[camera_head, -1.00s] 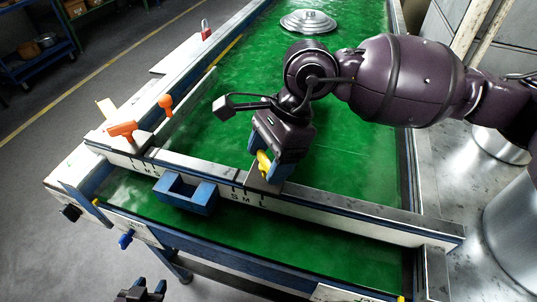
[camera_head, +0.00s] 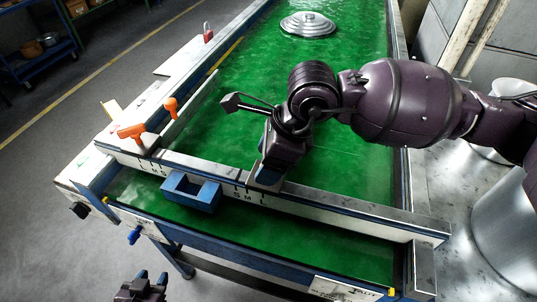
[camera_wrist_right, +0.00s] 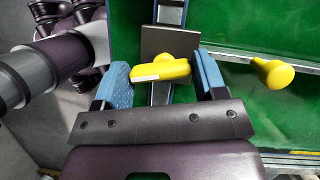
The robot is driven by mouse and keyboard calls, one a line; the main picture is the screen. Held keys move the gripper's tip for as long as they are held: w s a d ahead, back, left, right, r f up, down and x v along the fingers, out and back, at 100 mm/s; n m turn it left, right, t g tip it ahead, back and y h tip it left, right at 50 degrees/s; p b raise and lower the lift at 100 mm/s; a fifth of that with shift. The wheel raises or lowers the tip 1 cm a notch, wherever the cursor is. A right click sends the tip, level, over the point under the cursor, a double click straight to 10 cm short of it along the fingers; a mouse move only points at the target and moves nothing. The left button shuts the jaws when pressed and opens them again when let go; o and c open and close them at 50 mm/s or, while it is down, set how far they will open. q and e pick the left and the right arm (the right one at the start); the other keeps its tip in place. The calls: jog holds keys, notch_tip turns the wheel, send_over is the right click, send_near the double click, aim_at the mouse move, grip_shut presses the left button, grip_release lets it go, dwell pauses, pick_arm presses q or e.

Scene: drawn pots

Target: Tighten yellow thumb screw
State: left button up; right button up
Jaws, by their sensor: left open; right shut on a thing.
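The yellow thumb screw (camera_wrist_right: 160,73) shows in the right wrist view, its wide head between the blue finger pads, on a grey plate. My right gripper (camera_wrist_right: 164,82) is shut on it. In the head view the right gripper (camera_head: 268,176) points down at the white scale rail (camera_head: 335,204) and hides the screw. My left gripper (camera_head: 148,280) is open and empty at the bottom edge, off the table and apart from the screw.
A second yellow knob (camera_wrist_right: 272,70) is at the right of the wrist view. A blue block (camera_head: 190,192) sits beside the rail. Orange clamp handles (camera_head: 131,132) stand at the left. A silver lid-like disc (camera_head: 307,25) lies on the green surface (camera_head: 350,165).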

jog(key=shift+r+m+t+p, duration=0.1)
jog(key=shift+m+t+p, duration=0.25)
jog(key=shift+m, duration=0.55)
jog(key=m, duration=0.2)
jog(key=m+t+p, duration=0.1)
jog(key=shift+s+a+m+t+h, duration=0.1)
jog(key=shift+m+t+h, duration=0.2)
jog(key=shift+m, duration=0.1)
jog(key=m+t+h, duration=0.1)
jog(key=m, duration=0.2)
jog(key=shift+a, duration=0.1)
jog(key=shift+m+h+p, duration=0.4)
jog(key=shift+m, duration=1.1)
pick_arm(q)
jog(key=r, duration=0.3)
jog(key=shift+w+r, duration=0.3)
jog(key=shift+w, duration=0.1)
pick_arm(e)
jog(key=shift+t, duration=0.25)
pick_arm(q)
jog(key=shift+s+f, duration=0.1)
jog(key=shift+s, duration=0.15)
pick_arm(e)
jog(key=shift+m, duration=0.3)
jog(key=o, duration=0.7)
pick_arm(q)
jog(key=shift+w, duration=0.2)
pick_arm(e)
jog(key=shift+o, duration=1.2)
